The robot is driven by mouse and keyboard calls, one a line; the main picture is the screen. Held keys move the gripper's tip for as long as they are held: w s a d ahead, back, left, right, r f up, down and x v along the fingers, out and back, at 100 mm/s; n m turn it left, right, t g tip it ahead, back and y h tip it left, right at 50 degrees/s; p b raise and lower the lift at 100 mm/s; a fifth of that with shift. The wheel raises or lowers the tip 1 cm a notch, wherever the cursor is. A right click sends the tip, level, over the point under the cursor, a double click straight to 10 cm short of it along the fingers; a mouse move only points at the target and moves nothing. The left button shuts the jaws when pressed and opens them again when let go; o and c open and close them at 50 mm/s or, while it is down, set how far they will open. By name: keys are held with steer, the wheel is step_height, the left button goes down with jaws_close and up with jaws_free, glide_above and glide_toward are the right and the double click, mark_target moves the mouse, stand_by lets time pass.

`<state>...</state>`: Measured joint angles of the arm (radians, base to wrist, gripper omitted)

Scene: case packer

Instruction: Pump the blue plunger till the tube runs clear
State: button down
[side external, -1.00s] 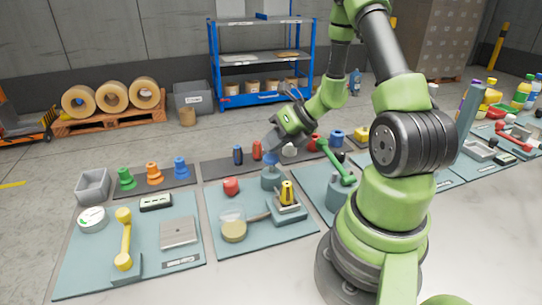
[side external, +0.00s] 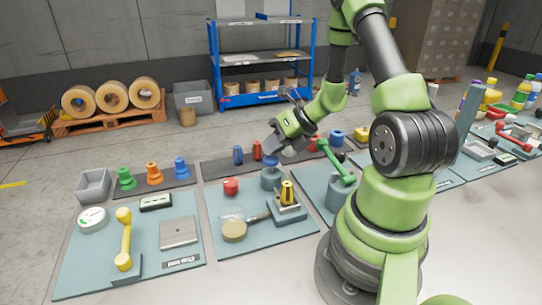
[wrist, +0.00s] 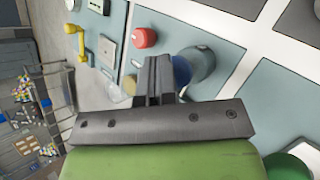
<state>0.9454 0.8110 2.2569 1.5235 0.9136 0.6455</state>
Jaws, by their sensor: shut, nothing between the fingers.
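The blue plunger (wrist: 182,70) shows in the wrist view just beyond my gripper's fingers, which partly hide it. It tops a grey-blue round pump body (wrist: 203,62). In the side view the pump (side external: 270,180) stands at the back of the middle teal mat. My gripper (side external: 272,149) is just above it, tilted, with its fingers shut and empty. I cannot tell whether the fingertips touch the plunger. A clear jar (side external: 234,231) holds pale yellow liquid at the mat's front.
A red knob (side external: 231,186) stands left of the pump. A green lever (side external: 337,160) rises close on the right. Coloured pegs (side external: 239,155) stand on a dark strip behind. A yellow handle (side external: 124,240) is on the left mat.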

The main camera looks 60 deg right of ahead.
steer(key=shift+f, duration=0.8)
stand_by(0.5)
steer(key=shift+r, duration=1.7)
steer(key=shift+r, duration=2.5)
